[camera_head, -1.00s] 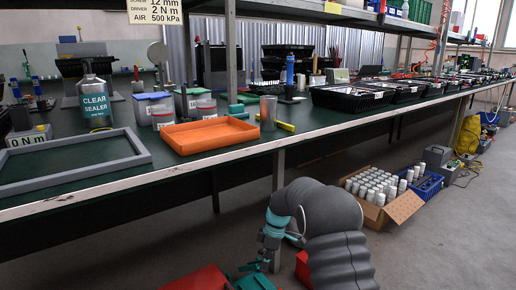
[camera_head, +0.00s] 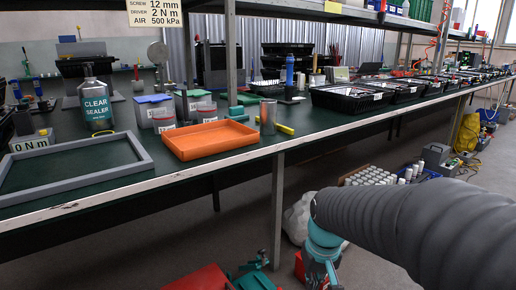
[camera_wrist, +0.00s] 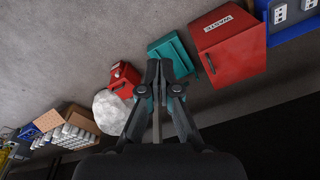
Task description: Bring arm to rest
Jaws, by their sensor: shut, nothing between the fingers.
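My gripper (camera_wrist: 158,72) points toward the floor in the wrist view, with its two fingers together and nothing between them. In the head view my arm reaches in from the right edge. Its teal wrist end hangs low in front of the workbench (camera_head: 150,185), clear of the bench edge. The fingertips cannot be made out in that view.
Below the gripper, the floor holds a red waste bin (camera_wrist: 230,48), a teal item (camera_wrist: 173,54), a smaller red box (camera_wrist: 123,78) and a white bundle (camera_wrist: 112,111). An orange tray (camera_head: 210,138) sits on the bench. A bench leg (camera_head: 278,205) stands left of my arm.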

